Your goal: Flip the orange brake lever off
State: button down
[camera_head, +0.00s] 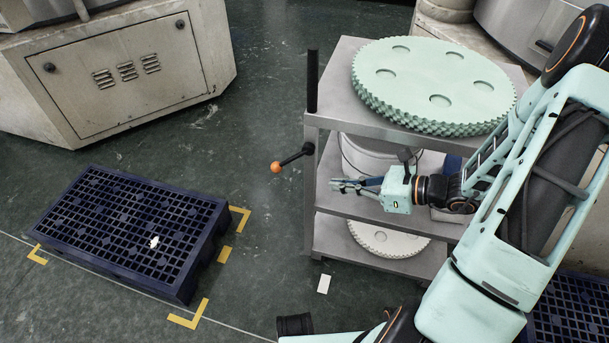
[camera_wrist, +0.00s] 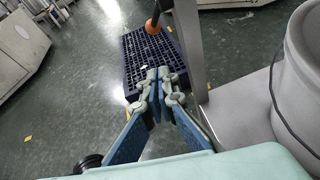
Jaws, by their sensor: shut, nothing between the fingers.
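The orange ball (camera_head: 275,167) tips a short black brake lever (camera_head: 293,157), which sticks out to the left from the cart's near left corner post, below the top shelf. In the wrist view the orange ball (camera_wrist: 152,27) shows beyond my fingertips, near the top and left of the post. My gripper (camera_head: 336,186) points left at the cart, level with the space between the top and middle shelves. Its fingertips also show in the wrist view (camera_wrist: 160,76), together and empty. They are apart from the lever, to the right of the ball and lower in the head view.
The grey cart (camera_head: 330,118) carries a pale green toothed disc (camera_head: 425,75) on top and a white drum (camera_head: 365,158) on the middle shelf. A black upright handle (camera_head: 312,80) rises at its left corner. A blue pallet (camera_head: 75,205) lies left; the floor between is clear.

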aim_at(289, 160)
jog(key=r+b+x, duration=0.2)
jog(key=b+x, duration=0.2)
jog(key=x, duration=0.8)
jog(key=shift+w+a+r, duration=0.15)
jog(key=shift+w+a, duration=0.25)
jog(key=shift+a, duration=0.3)
